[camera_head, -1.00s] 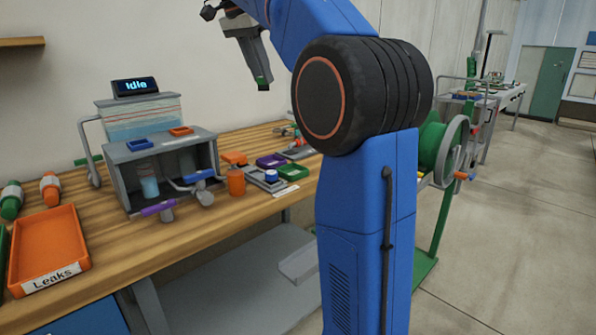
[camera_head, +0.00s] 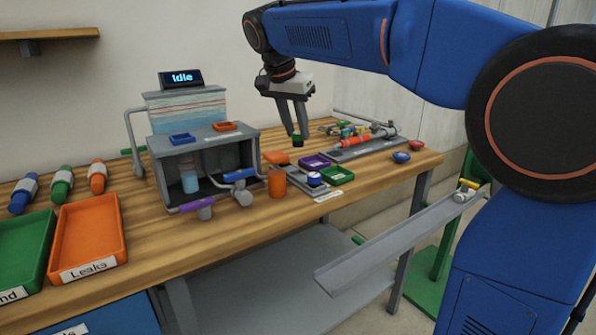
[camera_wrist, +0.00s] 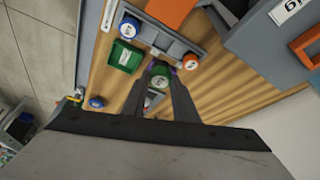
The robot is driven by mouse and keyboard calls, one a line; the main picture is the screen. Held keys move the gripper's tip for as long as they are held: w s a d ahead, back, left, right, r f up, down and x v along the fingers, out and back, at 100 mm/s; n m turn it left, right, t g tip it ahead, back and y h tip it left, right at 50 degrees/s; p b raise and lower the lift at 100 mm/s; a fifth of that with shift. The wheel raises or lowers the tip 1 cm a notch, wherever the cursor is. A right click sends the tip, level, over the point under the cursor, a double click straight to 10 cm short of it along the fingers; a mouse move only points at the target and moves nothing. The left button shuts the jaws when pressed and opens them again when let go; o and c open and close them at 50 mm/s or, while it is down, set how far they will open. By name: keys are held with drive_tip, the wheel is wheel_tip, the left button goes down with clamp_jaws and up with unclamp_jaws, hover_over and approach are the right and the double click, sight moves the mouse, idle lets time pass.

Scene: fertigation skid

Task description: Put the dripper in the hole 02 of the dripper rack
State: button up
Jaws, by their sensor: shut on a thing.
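My gripper (camera_head: 297,136) is shut on a small dark green dripper (camera_head: 297,141) and holds it above the bench, behind the small trays. In the wrist view the green dripper (camera_wrist: 160,79) sits between the fingertips, its pale top mark facing the camera. A narrow grey holder (camera_head: 298,181), apparently the dripper rack, lies near the bench's front edge. It also shows in the wrist view (camera_wrist: 168,42). A blue dripper (camera_wrist: 128,27) stands at its front end. A red-orange round piece (camera_wrist: 191,61) is near its other end. Hole numbers are too small to read.
The grey test box (camera_head: 205,160) stands further left. Blue (camera_head: 401,156) and red (camera_head: 417,145) pieces lie at the right. A long grey tray (camera_head: 370,147) is behind.

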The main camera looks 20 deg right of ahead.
wheel_tip(320, 180, down, 9)
idle(0.5)
drive_tip(key=o, duration=1)
drive_tip(key=shift+f, duration=0.1)
drive_tip(key=v, duration=1.2)
drive_tip(key=s+d+f+n+y, duration=0.1)
drive_tip(key=s+d+f+n, duration=0.2)
drive_tip(key=s+f, duration=0.6)
drive_tip(key=s+d+f+n+t+y, duration=0.1)
drive_tip(key=s+d+f+n, duration=0.2)
drive_tip(key=s+f, duration=0.6)
drive_tip(key=s+d+f+n+t+y, duration=0.1)
drive_tip(key=s+d+f+n, duration=0.2)
drive_tip(key=s+f, duration=0.6)
drive_tip(key=s+d, duration=0.2)
drive_tip(key=s, duration=0.1)
drive_tip(key=shift+n, duration=0.4)
